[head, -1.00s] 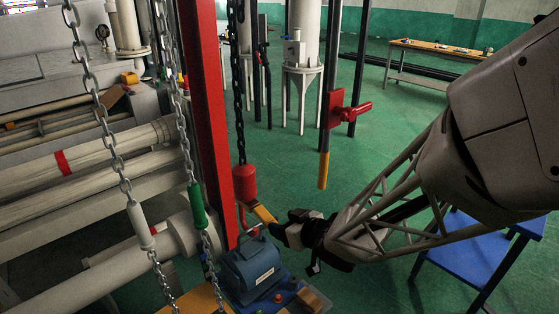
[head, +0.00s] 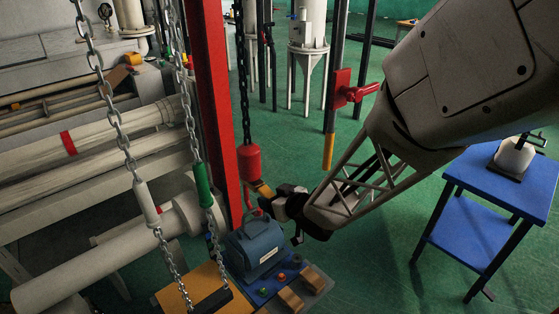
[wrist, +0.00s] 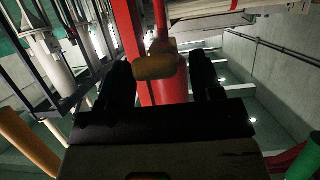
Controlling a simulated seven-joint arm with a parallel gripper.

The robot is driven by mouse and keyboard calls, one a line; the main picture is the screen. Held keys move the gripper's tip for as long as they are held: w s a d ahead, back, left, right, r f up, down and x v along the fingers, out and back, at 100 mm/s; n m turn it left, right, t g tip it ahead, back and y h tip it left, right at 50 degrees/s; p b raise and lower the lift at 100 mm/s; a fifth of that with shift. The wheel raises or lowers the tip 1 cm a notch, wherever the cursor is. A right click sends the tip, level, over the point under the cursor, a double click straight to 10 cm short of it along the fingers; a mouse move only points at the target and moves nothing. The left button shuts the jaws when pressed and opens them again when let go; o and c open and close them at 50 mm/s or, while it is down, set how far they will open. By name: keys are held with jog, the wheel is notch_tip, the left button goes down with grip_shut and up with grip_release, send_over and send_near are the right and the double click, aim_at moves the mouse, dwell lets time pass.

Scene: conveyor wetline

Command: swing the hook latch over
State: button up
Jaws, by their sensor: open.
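The red hook block (head: 249,161) hangs on a dark chain beside the red post. A yellow-orange latch piece (head: 263,189) sticks out just below it, angled down to the right, and the thin red hook shows only in part. My gripper (head: 274,203) is at the latch's lower right end and covers part of it. In the wrist view the tan latch end (wrist: 155,66) lies between the two dark open fingers of my gripper (wrist: 163,82), with gaps visible at both sides. The red block (wrist: 172,85) stands behind it. I cannot tell whether a finger touches the latch.
The red post (head: 215,110) rises just left of the hook. Two loose chains (head: 116,125) hang further left. A red lever (head: 355,94) and a blue table (head: 490,185) are to the right.

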jog(key=shift+w+a+f, duration=0.25)
jog(key=shift+w+a, duration=0.05)
jog(key=shift+w, duration=0.05)
grip_shut()
dwell(0.3)
